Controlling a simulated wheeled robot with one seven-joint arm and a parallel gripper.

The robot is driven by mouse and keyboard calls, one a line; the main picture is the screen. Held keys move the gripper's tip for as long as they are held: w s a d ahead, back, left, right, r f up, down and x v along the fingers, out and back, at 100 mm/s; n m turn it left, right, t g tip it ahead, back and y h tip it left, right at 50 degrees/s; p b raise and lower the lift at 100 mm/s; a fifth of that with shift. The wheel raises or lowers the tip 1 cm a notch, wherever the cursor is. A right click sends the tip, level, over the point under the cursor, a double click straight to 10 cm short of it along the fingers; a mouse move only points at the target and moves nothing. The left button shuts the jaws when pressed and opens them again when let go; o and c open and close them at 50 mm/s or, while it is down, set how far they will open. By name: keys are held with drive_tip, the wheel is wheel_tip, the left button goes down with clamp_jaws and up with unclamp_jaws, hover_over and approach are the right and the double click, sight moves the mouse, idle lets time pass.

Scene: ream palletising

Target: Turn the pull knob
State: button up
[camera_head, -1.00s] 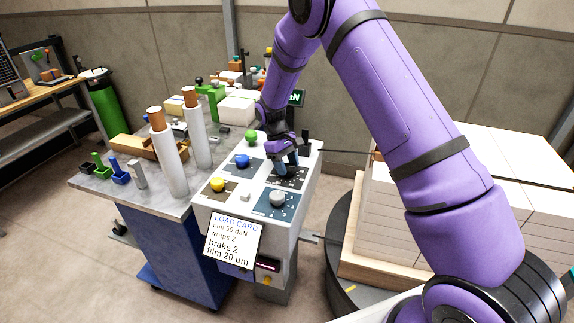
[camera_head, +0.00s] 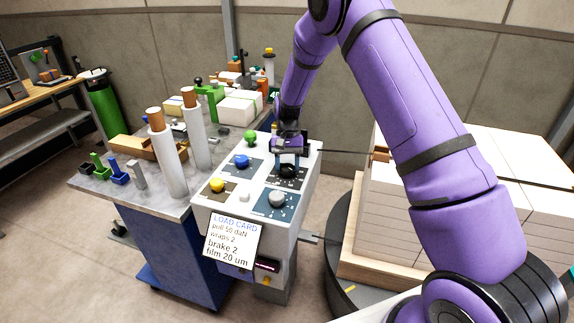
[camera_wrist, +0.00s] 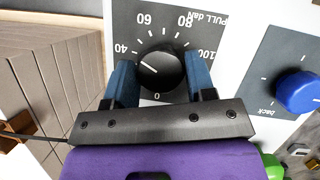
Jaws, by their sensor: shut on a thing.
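The pull knob is black and round (camera_head: 288,171), on a dark dial plate on the white control panel (camera_head: 310,165). In the wrist view the pull knob (camera_wrist: 162,72) sits in a scale marked PULL daN, with 0, 40, 60, 80 and 100 readable. A white line on the knob points left, a little below the 40. My gripper (camera_head: 290,163) points down over the knob, its blue fingers on either side of it. It is shut on the knob. The load card (camera_head: 233,239) reads pull 50 daN, wraps 2, brake 2, film 20 um.
Other knobs share the panel: blue (camera_head: 241,161), yellow (camera_head: 217,185), grey (camera_head: 277,198) and green (camera_head: 250,137). White film rolls (camera_head: 167,160) stand on the bench at left. A pallet stack (camera_head: 480,190) is at right.

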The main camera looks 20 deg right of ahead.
drive_tip(key=shift+m, duration=0.5)
drive_tip(key=o, duration=0.9)
drive_tip(key=v, duration=1)
drive_tip(key=shift+d+r, duration=0.25)
drive_tip(key=shift+r, duration=0.15)
